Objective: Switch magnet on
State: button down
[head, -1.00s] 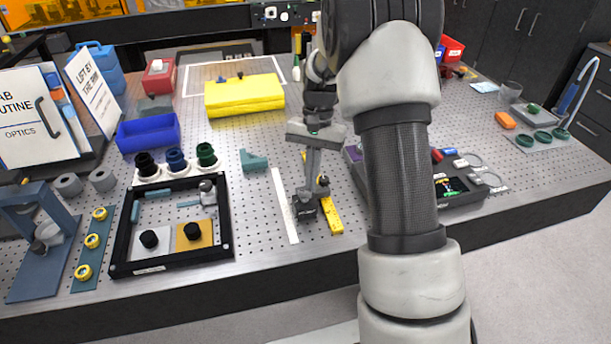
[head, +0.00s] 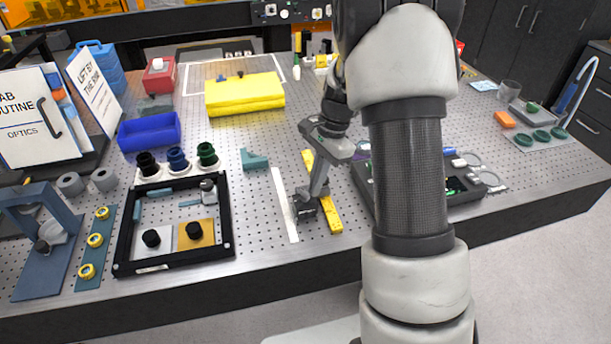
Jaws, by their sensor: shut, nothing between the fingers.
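A small dark block (head: 303,207), which looks like the magnet base, stands on the perforated table between a white strip (head: 285,205) and a yellow strip (head: 331,214). Its switch is too small to make out and may be hidden by my fingers. My gripper (head: 315,192) reaches down from the upper right, tilted, with its fingertips at or just above the block's right side. The fingers are together with nothing between them. I cannot tell whether they touch the block.
A black-framed tray (head: 123,235) with knobs and parts lies to the left. A small teal bracket (head: 254,160) stands behind the white strip. A dark tray (head: 465,196) is on the right, partly behind my arm.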

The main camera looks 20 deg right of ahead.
jog(key=shift+s+m, duration=0.3)
jog(key=shift+m, duration=0.7)
jog(key=shift+a, duration=0.1)
